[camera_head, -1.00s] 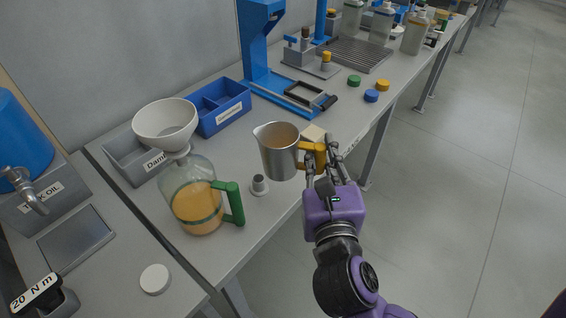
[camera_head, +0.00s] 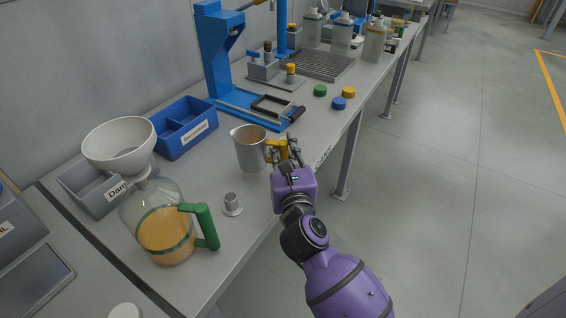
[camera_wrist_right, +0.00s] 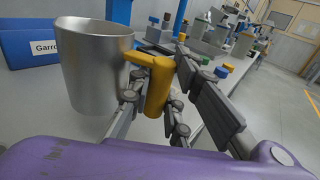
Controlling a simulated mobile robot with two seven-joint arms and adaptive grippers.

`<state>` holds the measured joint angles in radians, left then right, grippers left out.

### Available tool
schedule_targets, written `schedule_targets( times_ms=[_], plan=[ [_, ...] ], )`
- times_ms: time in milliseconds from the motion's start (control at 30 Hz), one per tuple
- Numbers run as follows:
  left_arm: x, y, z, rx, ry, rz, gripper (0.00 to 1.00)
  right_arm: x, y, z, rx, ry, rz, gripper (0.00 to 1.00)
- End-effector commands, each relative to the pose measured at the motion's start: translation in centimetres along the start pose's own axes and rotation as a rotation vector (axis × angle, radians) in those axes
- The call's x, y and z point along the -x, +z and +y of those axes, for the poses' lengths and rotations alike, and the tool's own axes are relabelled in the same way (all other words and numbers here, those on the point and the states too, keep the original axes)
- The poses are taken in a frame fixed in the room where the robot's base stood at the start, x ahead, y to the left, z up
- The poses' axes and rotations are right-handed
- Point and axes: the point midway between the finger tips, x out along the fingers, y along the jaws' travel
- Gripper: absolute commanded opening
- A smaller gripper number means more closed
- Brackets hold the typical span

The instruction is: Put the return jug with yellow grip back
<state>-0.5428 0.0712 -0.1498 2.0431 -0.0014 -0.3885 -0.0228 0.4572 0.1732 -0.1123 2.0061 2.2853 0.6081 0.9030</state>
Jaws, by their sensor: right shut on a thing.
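The return jug (camera_head: 249,149) is a metal jug with a yellow grip (camera_head: 277,150). It is upright over the bench in the head view, between the blue bin and the bench's front edge; I cannot tell whether its base touches the bench. My right gripper (camera_head: 284,151) is shut on the yellow grip. In the right wrist view the jug (camera_wrist_right: 92,65) is at the left, and the yellow grip (camera_wrist_right: 158,88) stands between the fingers of the right gripper (camera_wrist_right: 160,95). My left gripper is not in view.
A glass jug with a green handle (camera_head: 207,226) and a white funnel (camera_head: 119,143) stands at the left. A small metal piece (camera_head: 232,203) stands nearby. A blue bin (camera_head: 184,127) and a blue press frame (camera_head: 219,55) are behind. Coloured caps (camera_head: 338,103) lie to the right.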

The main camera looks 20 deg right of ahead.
Motion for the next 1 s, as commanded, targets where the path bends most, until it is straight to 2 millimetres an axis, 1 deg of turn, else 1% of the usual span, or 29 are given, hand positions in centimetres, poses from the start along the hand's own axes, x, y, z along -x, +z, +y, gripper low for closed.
schedule_targets(
  times_ms=[167, 233, 300, 400, 633, 800, 833, 933, 967, 1000],
  plan=[
    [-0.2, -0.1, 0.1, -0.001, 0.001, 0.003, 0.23, -0.7, -0.8, -0.1, -0.002, 0.001, -0.003, 0.0],
    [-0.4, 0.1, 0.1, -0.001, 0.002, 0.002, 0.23, -1.1, -1.7, -0.1, -0.001, 0.0, 0.0, 0.0],
    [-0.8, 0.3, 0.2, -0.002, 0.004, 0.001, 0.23, -1.0, -3.0, -0.1, -0.001, 0.001, 0.002, 0.0],
    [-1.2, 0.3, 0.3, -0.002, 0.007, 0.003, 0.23, -1.0, -4.1, -0.1, -0.002, 0.001, 0.0, 0.0],
    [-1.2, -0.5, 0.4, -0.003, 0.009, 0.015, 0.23, -1.0, -4.0, -0.1, -0.001, 0.001, -0.004, 0.0],
    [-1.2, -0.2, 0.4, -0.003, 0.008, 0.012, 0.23, -1.0, -4.4, -0.1, -0.001, 0.001, -0.002, 0.0],
    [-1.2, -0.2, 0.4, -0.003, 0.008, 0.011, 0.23, -1.0, -4.5, -0.1, -0.001, 0.0, -0.001, 0.2],
    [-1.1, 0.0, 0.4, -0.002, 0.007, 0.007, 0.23, -1.0, -4.4, -0.1, 0.0, 0.0, -0.001, 0.33],
    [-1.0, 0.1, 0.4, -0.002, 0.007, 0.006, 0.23, -1.0, -4.4, -0.1, 0.0, 0.0, -0.001, 0.36],
    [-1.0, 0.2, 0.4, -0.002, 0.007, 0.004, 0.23, -1.0, -4.4, -0.1, 0.0, 0.0, -0.001, 0.36]
  ],
)
